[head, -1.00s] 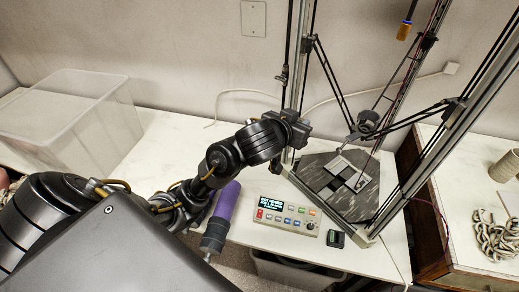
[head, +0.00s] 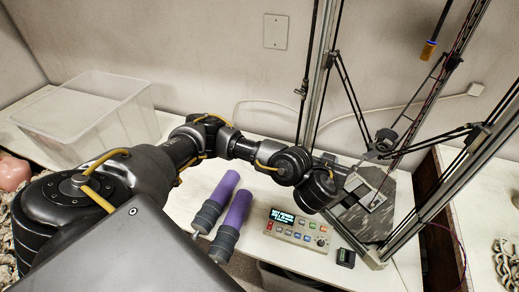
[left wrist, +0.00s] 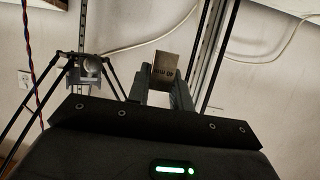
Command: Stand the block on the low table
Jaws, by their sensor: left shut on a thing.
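A small brownish-grey block (left wrist: 165,65) with printed lettering shows in the left wrist view, clasped between the fingers of my left gripper (left wrist: 166,80). The lettering reads upright there, ending in "UP". In the head view my left arm reaches across the white table (head: 185,205) toward the frame on the right. Its wrist hides the fingers, and I cannot make out the block there. Which surface is the low table is not clear from the frames. My right gripper is not in view.
A delta machine with upright rails (head: 307,75) and a dark bed (head: 375,225) stands at the right. A control box (head: 297,230) and two purple-topped cylinders (head: 237,207) lie nearby. A clear bin (head: 85,120) is at the left. An orange-tipped tool (head: 429,50) hangs above.

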